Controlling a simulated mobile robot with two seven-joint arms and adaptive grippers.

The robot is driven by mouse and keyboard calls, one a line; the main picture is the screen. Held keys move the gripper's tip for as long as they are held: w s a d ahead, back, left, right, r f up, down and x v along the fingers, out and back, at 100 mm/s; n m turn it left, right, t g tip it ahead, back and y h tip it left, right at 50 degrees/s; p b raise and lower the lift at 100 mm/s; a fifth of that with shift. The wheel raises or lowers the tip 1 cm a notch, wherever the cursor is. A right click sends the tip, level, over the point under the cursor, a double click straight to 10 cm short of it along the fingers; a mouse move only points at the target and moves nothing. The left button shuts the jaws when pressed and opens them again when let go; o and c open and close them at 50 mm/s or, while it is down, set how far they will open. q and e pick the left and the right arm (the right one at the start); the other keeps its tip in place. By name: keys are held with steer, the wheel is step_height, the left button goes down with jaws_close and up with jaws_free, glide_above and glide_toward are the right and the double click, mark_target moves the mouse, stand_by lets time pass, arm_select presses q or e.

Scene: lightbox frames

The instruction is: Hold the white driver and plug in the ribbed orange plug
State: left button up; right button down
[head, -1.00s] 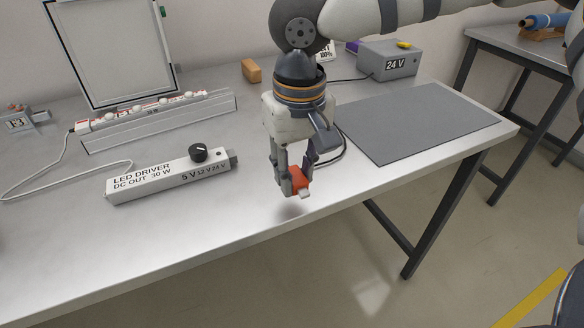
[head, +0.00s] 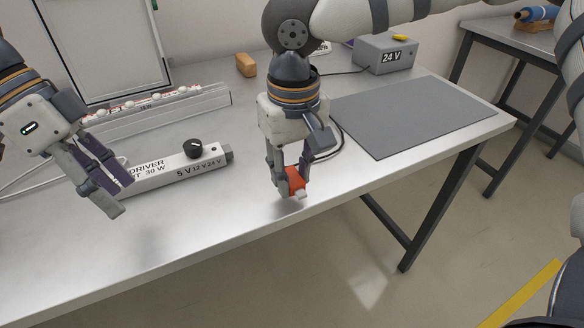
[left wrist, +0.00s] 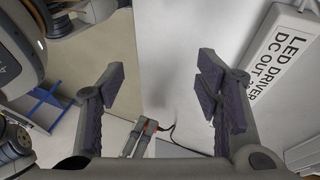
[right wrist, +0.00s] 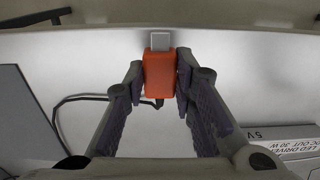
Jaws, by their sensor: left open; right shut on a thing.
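The white LED driver (head: 178,172) lies flat on the table in the head view, with a black knob (head: 195,148) on top and a grey socket end (head: 228,155) at its right. My left gripper (head: 120,196) is open and empty, above the table and in front of the driver's left part, which it partly hides. The driver (left wrist: 284,55) is at the right in the left wrist view. My right gripper (head: 287,186) is shut on the orange plug (head: 295,180), held above the front of the table, right of the socket end. The plug (right wrist: 159,75) points its metal tip away from the fingers.
A grey 24 V box (head: 386,56) stands at the back right, behind a grey mat (head: 420,115). A light strip (head: 150,112) and framed panel (head: 105,45) stand at the back left. An orange block (head: 246,65) lies behind. The table's front edge is close.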

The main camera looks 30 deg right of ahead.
mark_target(136, 174)
arm_select(q)
steer(key=w+a+r+m+t, duration=0.1)
steer(key=w+a+r+t, duration=0.25)
steer(key=w, duration=0.65)
steer(key=shift+h, duration=0.3)
steer(key=x, duration=1.1)
steer(key=shift+w+d+f, duration=0.1)
steer(key=shift+w+d, duration=0.1)
steer(key=shift+d, duration=0.25)
steer(key=c, duration=0.3)
jaws_close()
